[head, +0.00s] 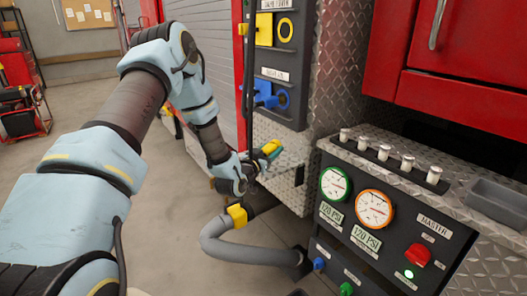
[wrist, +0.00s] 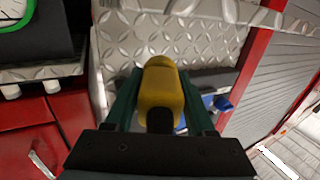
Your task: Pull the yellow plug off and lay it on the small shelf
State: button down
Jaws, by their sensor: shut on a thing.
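The yellow plug (wrist: 162,85) sits between the two dark green fingers of my gripper (wrist: 160,98) in the wrist view. My gripper (head: 264,156) is shut on it, low in front of the diamond-plate side in the head view. Only a little of the yellow plug (head: 270,147) shows there. It is apart from the black panel above, which has a yellow plate (head: 264,29) beside a yellow ring socket (head: 285,30). I cannot tell for certain which surface is the small shelf.
A blue plug (head: 264,96) is on the panel below. A grey hose (head: 240,251) with a yellow collar (head: 237,214) runs beneath my gripper. A gauge console (head: 375,245) stands at the right, with a grey tray (head: 497,204) beyond it.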

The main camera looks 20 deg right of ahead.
aim_at(277, 165)
jog(key=d, duration=0.2)
jog(key=f, duration=0.1)
jog(key=shift+w+d+f+b, duration=0.1)
jog(key=shift+w+d+b, duration=0.2)
jog(key=shift+d+b, duration=0.1)
jog(key=shift+a+f+b, duration=0.1)
jog(key=shift+f+b, duration=1.4)
jog(key=shift+c, duration=0.8)
grip_release()
